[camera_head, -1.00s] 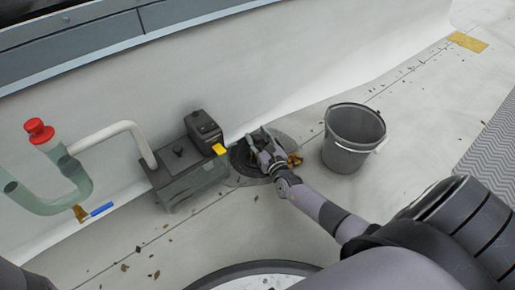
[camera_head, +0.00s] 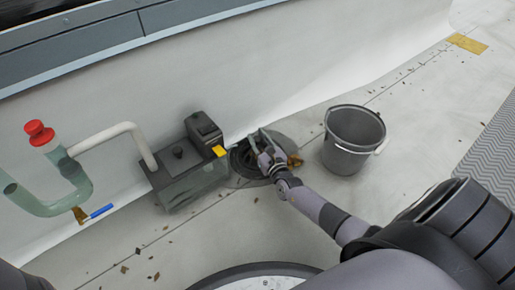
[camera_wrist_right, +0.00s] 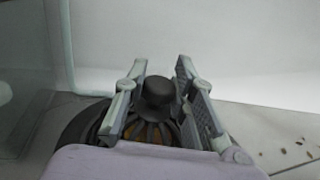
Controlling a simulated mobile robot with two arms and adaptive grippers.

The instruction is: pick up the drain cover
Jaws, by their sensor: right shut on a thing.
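The drain cover (camera_head: 243,160) is a dark, round, ribbed dome in the floor, between the grey pump box and the bucket. My right gripper (camera_head: 258,142) is over it and hides part of it. In the right wrist view the cover's black knob (camera_wrist_right: 158,92) stands between the two fingers of my right gripper (camera_wrist_right: 160,75), with ribs spreading below it. The fingers are shut on the knob. The cover appears to be still at floor level. My left gripper is not in view.
A grey pump box (camera_head: 185,175) with clear sides stands close left of the drain. A grey bucket (camera_head: 352,140) stands to the right. A green pipe with a red cap (camera_head: 40,133) is at far left. Dry leaves lie about; a wall runs behind.

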